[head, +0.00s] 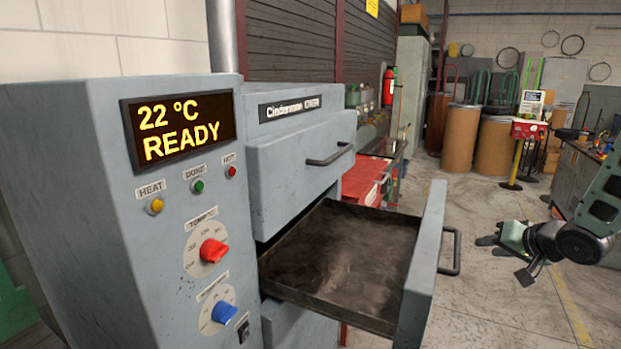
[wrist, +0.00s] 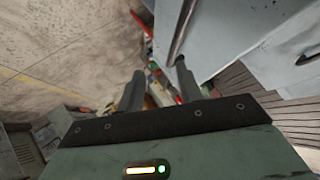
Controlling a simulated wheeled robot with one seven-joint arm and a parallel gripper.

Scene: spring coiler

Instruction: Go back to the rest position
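My gripper (wrist: 159,68) is open and empty in the wrist view, with its two fingers apart. In the head view, my gripper (head: 505,243) is at the right, in the air to the right of the open drawer. The grey oven (head: 80,190) fills the left, and its display (head: 180,128) reads "22 °C READY". Its lower drawer (head: 340,257) is pulled out and its dark tray looks empty. The drawer's handle (head: 450,252) is apart from my gripper. The upper drawer (head: 300,165) looks slightly out.
The oven panel has a red knob (head: 213,251) and a blue knob (head: 223,312). A red cabinet (head: 367,183) stands behind the drawer. Brown drums (head: 494,145) and a red control box on a post (head: 529,130) stand farther back. A workbench (head: 570,170) is at the right. Floor between is clear.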

